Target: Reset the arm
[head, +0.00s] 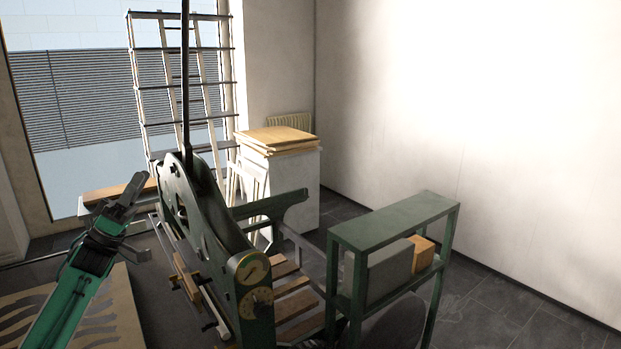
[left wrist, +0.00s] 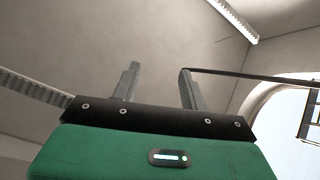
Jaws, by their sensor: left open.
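My left arm comes in from the lower left of the head view, green with a dark wrist. My left gripper (head: 128,197) is raised in front of the window side, left of the green press. In the left wrist view its two grey fingers (left wrist: 158,88) stand apart with nothing between them. My right gripper shows in neither view.
A green litho press (head: 205,225) with a tall dark lever (head: 186,80) stands close right of my left gripper. A green shelf stand (head: 395,220) holds a grey block and an orange-brown box. A rack (head: 140,85) and white cabinet (head: 300,185) stand behind. Floor at right is clear.

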